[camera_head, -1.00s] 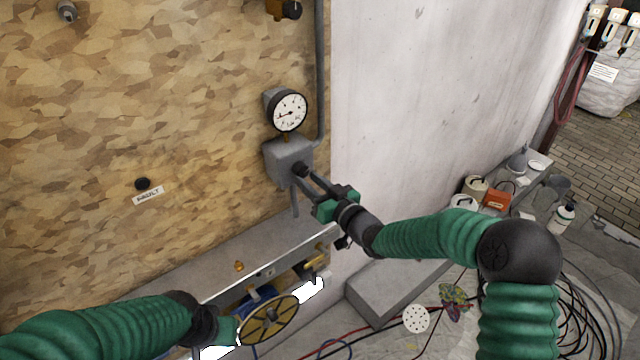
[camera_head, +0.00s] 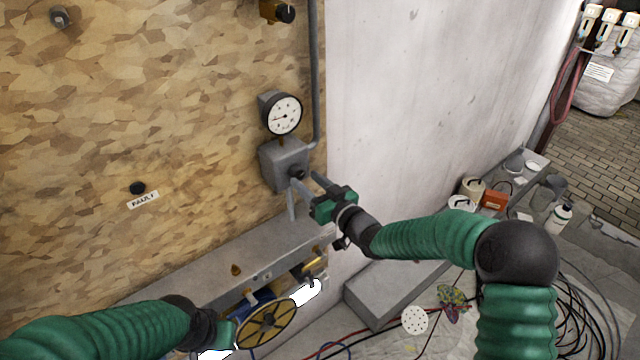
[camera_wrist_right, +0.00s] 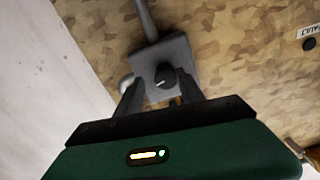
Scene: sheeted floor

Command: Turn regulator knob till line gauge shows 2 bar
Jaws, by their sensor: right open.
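The line gauge (camera_head: 283,115) is a round white dial with a black rim on the wooden board. Its fine markings are too small to read. Below it is the grey regulator box (camera_head: 280,160) with a dark round knob (camera_head: 296,173) on its front. In the right wrist view the knob (camera_wrist_right: 164,77) sits between my fingers, which appear apart from it. My right gripper (camera_head: 307,180) is open at the knob, with one finger on each side. My left gripper (camera_head: 232,335) is low at the left, by the wheel; its fingers are not clear.
A grey ledge (camera_head: 215,262) runs below the regulator. A spoked yellow wheel (camera_head: 267,326) is under it. A grey pipe (camera_head: 316,80) rises beside the gauge. A black button (camera_head: 138,188) with a FAULT label (camera_head: 143,200) is at the left. Cables lie on the floor.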

